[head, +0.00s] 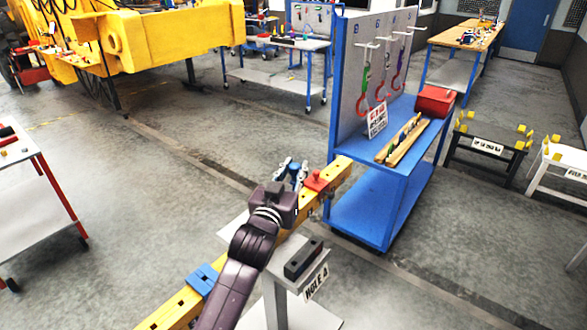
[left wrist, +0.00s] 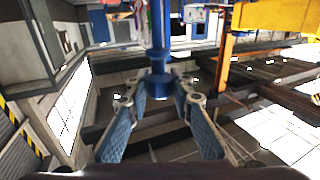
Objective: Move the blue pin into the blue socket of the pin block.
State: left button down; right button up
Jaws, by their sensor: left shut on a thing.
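My left gripper (head: 291,170) is shut on the blue pin (head: 296,177), over the far part of a long yellow beam (head: 184,306). In the left wrist view the blue pin (left wrist: 158,42) stands between the two fingers of my left gripper (left wrist: 161,84), with a wider collar near the fingertips. A blue block-like piece (head: 204,281) sits on the near part of the beam, and a red one (head: 318,181) is just right of the gripper. I cannot tell for sure which piece is the blue socket of the pin block. My right gripper is not in view.
A dark block (head: 303,257) rests on a grey stand labelled HOLE A beside the beam. A blue trolley (head: 372,205) behind carries a wooden rack (head: 391,155) of small parts and a red box (head: 436,101). Open floor lies left of the beam.

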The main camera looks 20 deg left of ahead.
aim_at(294, 185)
pick_arm(q)
jog(key=shift+w+f+b, duration=0.1)
jog(key=shift+f+b, duration=0.2)
jog(key=shift+f, duration=0.2)
jog(key=shift+f+b, duration=0.3)
jog(key=shift+f, duration=0.1)
jog(key=shift+f+b, duration=0.7)
jog(key=shift+f, duration=0.4)
jog(key=shift+f+b, duration=0.45)
jog(key=shift+f, duration=0.15)
jog(key=shift+f+b, duration=1.7)
jog(key=shift+f, duration=0.8)
notch_tip(294, 185, down, 23)
jog(key=b, duration=1.5)
jog(key=shift+r, duration=0.2)
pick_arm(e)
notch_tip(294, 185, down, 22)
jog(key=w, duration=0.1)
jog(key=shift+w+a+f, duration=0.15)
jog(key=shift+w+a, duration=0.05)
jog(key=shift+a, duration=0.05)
